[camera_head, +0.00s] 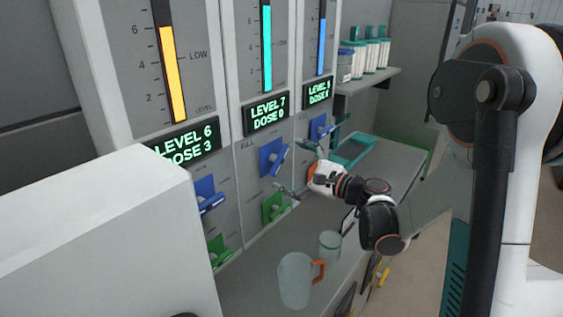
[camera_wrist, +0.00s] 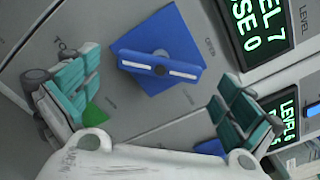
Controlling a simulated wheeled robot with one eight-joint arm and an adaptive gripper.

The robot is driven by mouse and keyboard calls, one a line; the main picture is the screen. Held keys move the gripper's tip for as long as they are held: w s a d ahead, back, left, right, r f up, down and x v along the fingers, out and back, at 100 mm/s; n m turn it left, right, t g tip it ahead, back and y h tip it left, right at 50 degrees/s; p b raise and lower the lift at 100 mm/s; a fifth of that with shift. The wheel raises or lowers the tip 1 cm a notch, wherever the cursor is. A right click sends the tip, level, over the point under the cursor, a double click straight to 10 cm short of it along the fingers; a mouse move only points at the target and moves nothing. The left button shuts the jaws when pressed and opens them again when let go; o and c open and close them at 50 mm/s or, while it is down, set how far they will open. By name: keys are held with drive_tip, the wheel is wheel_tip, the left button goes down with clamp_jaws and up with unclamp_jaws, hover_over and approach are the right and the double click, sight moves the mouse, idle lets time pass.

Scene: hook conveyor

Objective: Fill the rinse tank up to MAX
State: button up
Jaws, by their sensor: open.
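Three tank panels stand in a row, with a yellow, a cyan (camera_head: 267,50) and a blue (camera_head: 322,45) level column. I cannot make out which is named rinse. The middle display (camera_head: 267,113) reads LEVEL 7, DOSE 0; it also shows in the wrist view (camera_wrist: 250,28). The right display (camera_head: 318,93) is hard to read. My gripper (camera_head: 298,168) is open and empty in front of the panels. In the wrist view its teal fingers (camera_wrist: 155,102) are spread below the middle panel's blue valve (camera_wrist: 160,69), apart from its handle. This valve also shows in the head view (camera_head: 271,157).
The left display (camera_head: 186,146) reads LEVEL 6, DOSE 3. Green valves (camera_head: 275,207) sit below the blue ones. A jug with an orange handle (camera_head: 295,281) and a cup (camera_head: 330,246) stand on the counter. A teal tray (camera_head: 353,149) lies behind my gripper.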

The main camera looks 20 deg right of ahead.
drive_tip(key=v, duration=0.8)
idle(3.0)
